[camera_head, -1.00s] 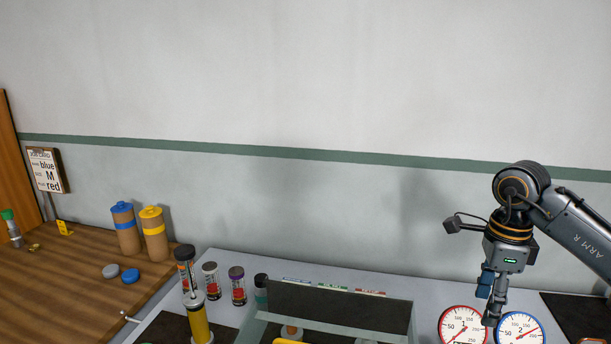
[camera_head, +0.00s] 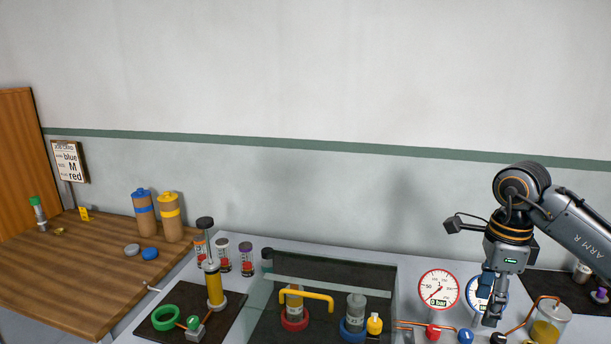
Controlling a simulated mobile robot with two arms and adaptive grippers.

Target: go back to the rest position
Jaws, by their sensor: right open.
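My right gripper (camera_head: 489,311) hangs from the right arm at the right side of the head view, fingers pointing down, open and empty. It is in front of the blue-rimmed gauge (camera_head: 472,290) and hides part of it. I cannot tell from this view whether it touches anything, but it seems to hang free. My left gripper is not in view.
A clear-walled case (camera_head: 330,272) holds two pipe pieces in a red and a blue ring, with a yellow bar. A red-rimmed gauge (camera_head: 438,290), copper pipes and a jar (camera_head: 549,326) are near the right gripper. A yellow pump (camera_head: 214,287) and wooden table (camera_head: 75,265) are left.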

